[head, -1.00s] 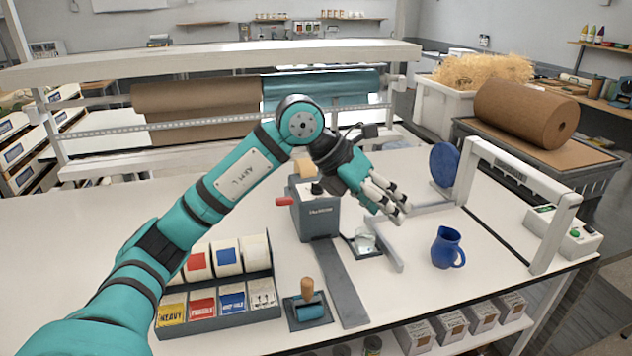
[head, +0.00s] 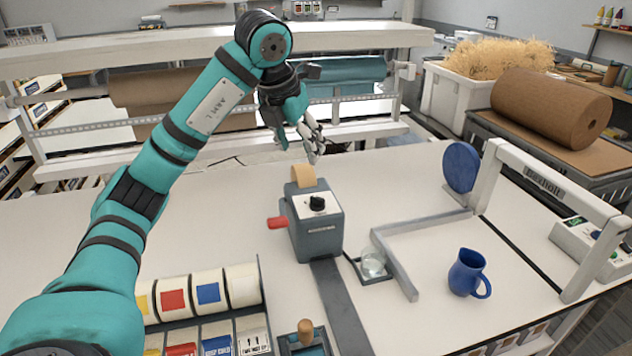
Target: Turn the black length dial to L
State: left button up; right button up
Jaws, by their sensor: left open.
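The black length dial (head: 317,203) sits on the white top face of a grey tape dispenser (head: 318,232) in the middle of the bench. The letters around the dial are too small to read. The dispenser has a red handle (head: 277,222) on its left side and a tan tape roll (head: 303,176) at its back. My left gripper (head: 314,152) is open and empty, above and behind the dispenser, apart from the dial. My right gripper is not in view.
A glass on a small dark tray (head: 376,282) and a grey L-shaped fence (head: 400,268) stand right of the dispenser. A blue jug (head: 467,272) is further right. Label rolls (head: 208,293) stand at the front left. A white roll frame (head: 210,57) spans the back.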

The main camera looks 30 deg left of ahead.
pick_arm(q)
send_near(317, 197)
jog(key=p+x, duration=0.3)
jog(key=x, duration=0.4)
jog(key=shift+w+f, duration=0.1)
jog(key=shift+f, duration=0.25)
jog(key=shift+w+f, duration=0.1)
jog(key=shift+f, duration=0.2)
jog(key=shift+w+f, duration=0.1)
jog(key=shift+f, duration=0.15)
jog(key=c, duration=1.1)
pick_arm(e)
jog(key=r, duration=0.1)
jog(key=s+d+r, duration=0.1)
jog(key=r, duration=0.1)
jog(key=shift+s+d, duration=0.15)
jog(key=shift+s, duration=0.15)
